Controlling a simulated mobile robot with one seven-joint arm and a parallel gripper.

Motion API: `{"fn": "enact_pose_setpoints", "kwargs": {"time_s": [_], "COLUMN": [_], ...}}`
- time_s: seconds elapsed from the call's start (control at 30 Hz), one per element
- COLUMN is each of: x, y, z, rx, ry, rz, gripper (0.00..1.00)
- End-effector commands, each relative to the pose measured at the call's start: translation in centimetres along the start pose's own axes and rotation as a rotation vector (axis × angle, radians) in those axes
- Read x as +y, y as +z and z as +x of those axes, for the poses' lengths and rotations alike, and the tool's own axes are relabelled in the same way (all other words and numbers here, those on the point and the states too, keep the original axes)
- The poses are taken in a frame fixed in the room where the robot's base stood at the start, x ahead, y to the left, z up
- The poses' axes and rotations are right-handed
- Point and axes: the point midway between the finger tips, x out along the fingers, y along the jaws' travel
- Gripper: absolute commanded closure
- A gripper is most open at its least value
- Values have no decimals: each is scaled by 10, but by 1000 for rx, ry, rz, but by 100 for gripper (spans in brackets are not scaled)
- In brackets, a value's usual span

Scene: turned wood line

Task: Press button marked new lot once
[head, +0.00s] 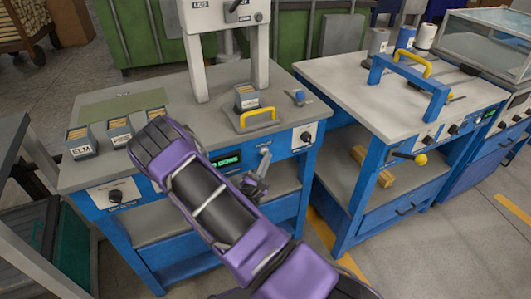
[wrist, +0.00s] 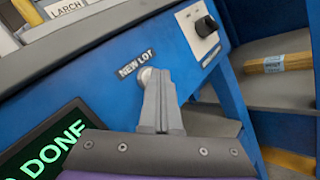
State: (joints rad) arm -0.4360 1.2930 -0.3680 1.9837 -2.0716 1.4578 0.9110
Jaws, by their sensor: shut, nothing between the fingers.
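The button marked NEW LOT (wrist: 147,74) is a pale round knob on the blue front panel, just below its dark label (wrist: 136,63). My gripper (wrist: 157,78) is shut and empty, its grey fingertips at the button and covering part of it. I cannot tell whether they press it or only touch or hover before it. In the head view my gripper (head: 265,154) is at the front of the blue bench, right of the green-lit display. The display (wrist: 45,145) shows green text ending in "DONE", partly cut off.
A dark rotary knob (wrist: 205,26) on a white plate sits right of the button. Labelled bins (head: 81,148) and a yellow-handled plate (head: 258,119) are on the bench top. A second blue bench (head: 350,75) stands to the right, with a wood piece (head: 372,166) on its shelf.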

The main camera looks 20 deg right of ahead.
Motion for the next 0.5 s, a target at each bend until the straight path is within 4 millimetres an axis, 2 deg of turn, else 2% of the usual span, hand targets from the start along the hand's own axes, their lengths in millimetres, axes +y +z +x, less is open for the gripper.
{"fn": "enact_pose_setpoints", "kwargs": {"time_s": [0.5], "x": [-6], "y": [7], "z": [-9], "rx": [1], "ry": [0], "rz": [-1], "gripper": [100]}}
